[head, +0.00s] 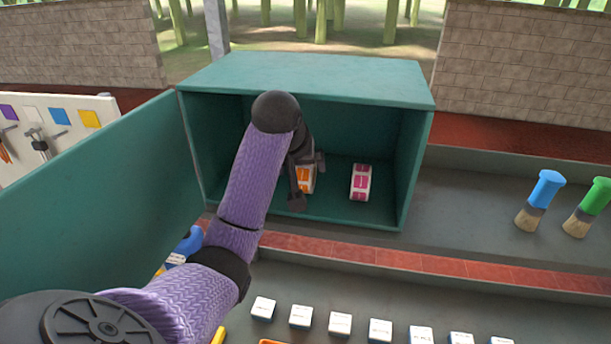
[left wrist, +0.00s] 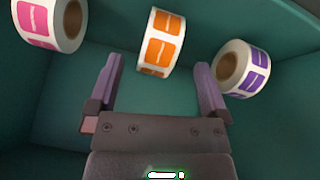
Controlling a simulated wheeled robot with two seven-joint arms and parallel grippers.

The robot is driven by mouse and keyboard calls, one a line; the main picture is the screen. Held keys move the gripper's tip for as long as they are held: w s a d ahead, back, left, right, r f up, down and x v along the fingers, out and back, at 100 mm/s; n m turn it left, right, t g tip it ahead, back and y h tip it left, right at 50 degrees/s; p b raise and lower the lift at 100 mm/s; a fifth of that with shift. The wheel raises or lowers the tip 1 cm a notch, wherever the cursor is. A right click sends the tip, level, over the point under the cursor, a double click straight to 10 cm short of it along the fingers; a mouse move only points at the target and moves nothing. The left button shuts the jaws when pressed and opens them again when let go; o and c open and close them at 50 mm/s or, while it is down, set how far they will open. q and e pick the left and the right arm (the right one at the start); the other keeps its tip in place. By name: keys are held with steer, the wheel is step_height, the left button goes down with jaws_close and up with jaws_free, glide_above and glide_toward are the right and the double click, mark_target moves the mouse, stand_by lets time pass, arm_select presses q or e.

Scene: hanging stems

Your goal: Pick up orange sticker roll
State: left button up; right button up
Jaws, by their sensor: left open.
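The orange sticker roll (head: 305,180) stands inside the open teal cabinet, partly hidden behind my left gripper (head: 307,182) in the head view. In the left wrist view the orange sticker roll (left wrist: 162,42) lies ahead of and between the two fingers of my left gripper (left wrist: 160,85). The fingers are spread and empty, and the roll appears beyond their tips. My right gripper does not show in either view.
A pink sticker roll (head: 361,182) stands to the right in the teal cabinet (head: 310,78). A purple sticker roll (left wrist: 242,68) shows in the left wrist view, close to one finger. The cabinet's door (head: 95,195) stands open at left. Several white blocks (head: 340,323) line the front.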

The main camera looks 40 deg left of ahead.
mark_target(305, 172)
arm_select(q)
steer(key=shift+w+a+r, duration=0.15)
steer(key=shift+w, duration=0.2)
steer(key=shift+w+f, duration=0.15)
steer(key=shift+f, duration=0.05)
steer(key=p+x, duration=0.1)
steer(key=x, duration=0.4)
steer(key=shift+r, duration=0.1)
steer(key=shift+c, duration=0.2)
jaws_close()
